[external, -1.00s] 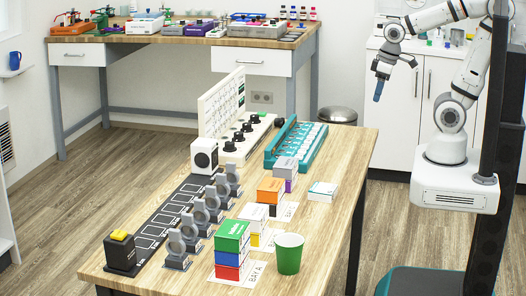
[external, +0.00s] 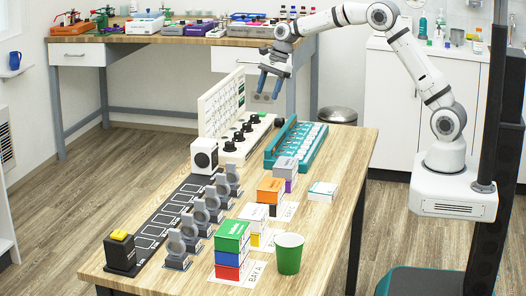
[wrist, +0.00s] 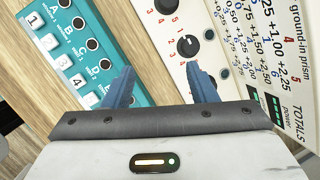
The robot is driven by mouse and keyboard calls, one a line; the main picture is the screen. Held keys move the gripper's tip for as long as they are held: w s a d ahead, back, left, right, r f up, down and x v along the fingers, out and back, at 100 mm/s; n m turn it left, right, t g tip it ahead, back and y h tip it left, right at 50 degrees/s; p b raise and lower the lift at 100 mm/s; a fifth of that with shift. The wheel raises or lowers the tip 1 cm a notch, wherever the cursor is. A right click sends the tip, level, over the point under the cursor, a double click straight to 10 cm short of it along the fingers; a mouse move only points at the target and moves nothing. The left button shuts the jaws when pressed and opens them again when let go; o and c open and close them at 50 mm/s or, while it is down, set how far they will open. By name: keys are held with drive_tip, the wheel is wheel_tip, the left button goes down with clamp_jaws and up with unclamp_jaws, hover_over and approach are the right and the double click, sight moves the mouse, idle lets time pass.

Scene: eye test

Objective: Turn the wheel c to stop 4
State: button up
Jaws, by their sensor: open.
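A cream base with several black wheels (external: 238,137) stands at the back of the wooden table, in front of an upright chart board (external: 222,105). I cannot read which wheel is c. In the wrist view one black wheel (wrist: 188,42) with a white mark and small red numbers around it lies ahead of my right finger; another wheel (wrist: 166,5) is at the top edge. Its exact stop is too small to tell. My gripper (external: 268,94) is open and empty, above the wheels and apart from them. Its two blue fingers also show in the wrist view (wrist: 160,70).
A teal rack (external: 297,146) with white numbered keys stands right beside the wheel base. A white box with a round dial (external: 204,156), grey stands (external: 199,213), stacked boxes (external: 231,250) and a green cup (external: 289,254) stand nearer. The table's right side is mostly clear.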

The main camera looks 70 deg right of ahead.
sight(247, 124)
drive_tip(key=w+f+m, duration=0.1)
drive_tip(key=w+f, duration=0.1)
drive_tip(key=f, duration=0.2)
drive_tip(key=w+d+f+m, duration=0.1)
drive_tip(key=w+f+m, duration=0.1)
drive_tip(key=w+f, duration=0.1)
drive_tip(key=w+f+m, duration=0.1)
drive_tip(key=w+f, duration=0.1)
drive_tip(key=f, duration=0.3)
drive_tip(key=shift+w+d+f+y, duration=0.2)
drive_tip(key=shift+w+f+y, duration=0.1)
drive_tip(key=shift+w+f, duration=0.1)
drive_tip(key=shift+s, duration=0.1)
drive_tip(key=c, duration=1)
drive_tip(key=shift+o, duration=0.2)
